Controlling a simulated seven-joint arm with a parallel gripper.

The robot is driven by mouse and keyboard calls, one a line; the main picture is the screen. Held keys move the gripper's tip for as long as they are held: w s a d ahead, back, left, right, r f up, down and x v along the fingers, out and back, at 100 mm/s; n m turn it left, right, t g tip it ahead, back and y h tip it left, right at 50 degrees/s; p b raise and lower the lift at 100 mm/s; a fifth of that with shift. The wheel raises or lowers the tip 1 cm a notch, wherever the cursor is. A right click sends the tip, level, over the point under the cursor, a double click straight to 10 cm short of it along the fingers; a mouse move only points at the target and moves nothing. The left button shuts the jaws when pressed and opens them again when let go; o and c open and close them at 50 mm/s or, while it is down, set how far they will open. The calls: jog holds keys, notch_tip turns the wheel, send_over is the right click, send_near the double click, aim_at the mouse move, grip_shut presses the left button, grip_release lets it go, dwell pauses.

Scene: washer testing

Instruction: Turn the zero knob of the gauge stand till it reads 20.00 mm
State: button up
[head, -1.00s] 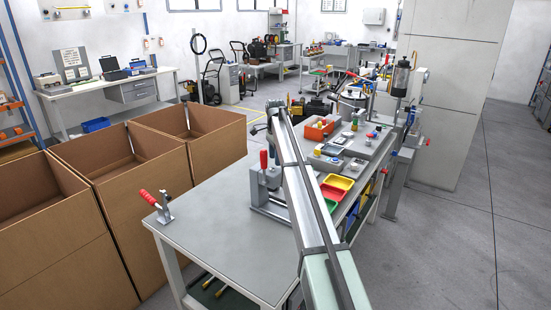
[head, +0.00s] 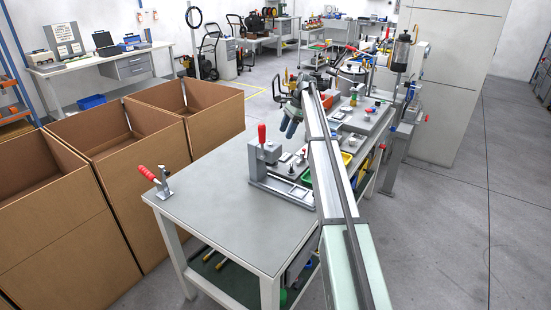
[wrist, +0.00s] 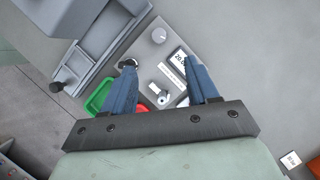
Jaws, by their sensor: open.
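The gauge stand (wrist: 147,50) is a grey plate under my gripper in the wrist view. Its small display (wrist: 181,60) starts with "20.0"; the last digits are too small or covered by my right finger. A pale round knob (wrist: 158,35) sits near its top, just beyond my fingertips. A dark knob (wrist: 128,63) is at my left fingertip; I cannot tell if they touch. A small metal post (wrist: 163,97) stands between my fingers. My gripper (wrist: 158,62) is open and empty, with blue fingers. In the head view it hangs above the bench (head: 288,128).
A grey clamp fixture with a red handle (head: 262,134) stands close to the gripper. A red toggle clamp (head: 150,175) is at the bench's left corner. The bench's front left is clear (head: 215,185).

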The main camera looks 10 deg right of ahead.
jog(key=x, duration=1.3)
jog(key=shift+s+a+f, duration=0.2)
jog(key=shift+f, duration=0.15)
jog(key=c, duration=1)
jog(key=shift+w+n+g, duration=0.2)
jog(key=shift+n+g, duration=0.3)
jog(key=shift+n, duration=0.6)
jog(key=shift+c, duration=0.2)
jog(key=n+g, duration=0.1)
jog(key=n, duration=0.2)
jog(key=shift+n+h, duration=0.3)
jog(key=shift+h, duration=0.1)
jog(key=o, duration=1)
jog(key=shift+o, duration=0.2)
jog(key=shift+r, duration=0.1)
